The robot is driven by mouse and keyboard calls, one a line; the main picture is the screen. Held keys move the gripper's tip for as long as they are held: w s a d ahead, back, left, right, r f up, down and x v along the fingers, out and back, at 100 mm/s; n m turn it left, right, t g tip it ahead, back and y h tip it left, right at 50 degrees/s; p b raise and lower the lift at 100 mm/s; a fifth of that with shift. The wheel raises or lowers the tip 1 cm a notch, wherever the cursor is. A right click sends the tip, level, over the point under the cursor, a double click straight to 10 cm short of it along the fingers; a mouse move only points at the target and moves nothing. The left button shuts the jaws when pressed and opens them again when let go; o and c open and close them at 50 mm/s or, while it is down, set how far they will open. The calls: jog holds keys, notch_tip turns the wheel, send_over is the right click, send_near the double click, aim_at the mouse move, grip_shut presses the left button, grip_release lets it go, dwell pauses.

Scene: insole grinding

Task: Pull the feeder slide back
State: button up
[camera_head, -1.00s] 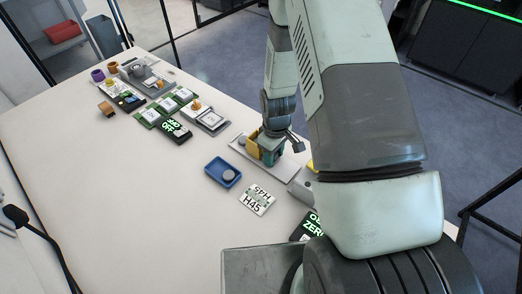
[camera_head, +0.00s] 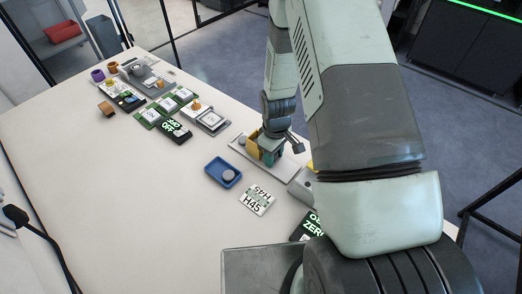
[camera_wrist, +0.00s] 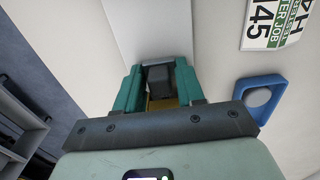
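The feeder appears to be the pale plate (camera_head: 280,170) on the table, with a yellow block (camera_head: 252,146) and a small grey round part (camera_head: 242,141) at its left end. I cannot pick out the slide for certain. My gripper (camera_head: 269,158) points down at the plate, close beside the yellow block. In the wrist view, the teal fingers of my gripper (camera_wrist: 160,82) stand on both sides of a dark grey block (camera_wrist: 159,80). A yellow surface (camera_wrist: 161,103) shows below it. I cannot tell whether the fingers press on the block.
A blue tray (camera_head: 223,173) with a grey disc and a white H45 card (camera_head: 257,199) lie near the plate. A dark card (camera_head: 309,227) is partly hidden by my arm. Several fixtures and parts stand at the far left. The table's left front is clear.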

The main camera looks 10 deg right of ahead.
aim_at(290, 171)
jog(key=shift+s+d, duration=2.15)
jog(key=shift+d, duration=0.05)
jog(key=o, duration=0.4)
jog(key=shift+o, duration=0.2)
jog(key=shift+r, duration=0.1)
notch_tip(290, 171, up, 7)
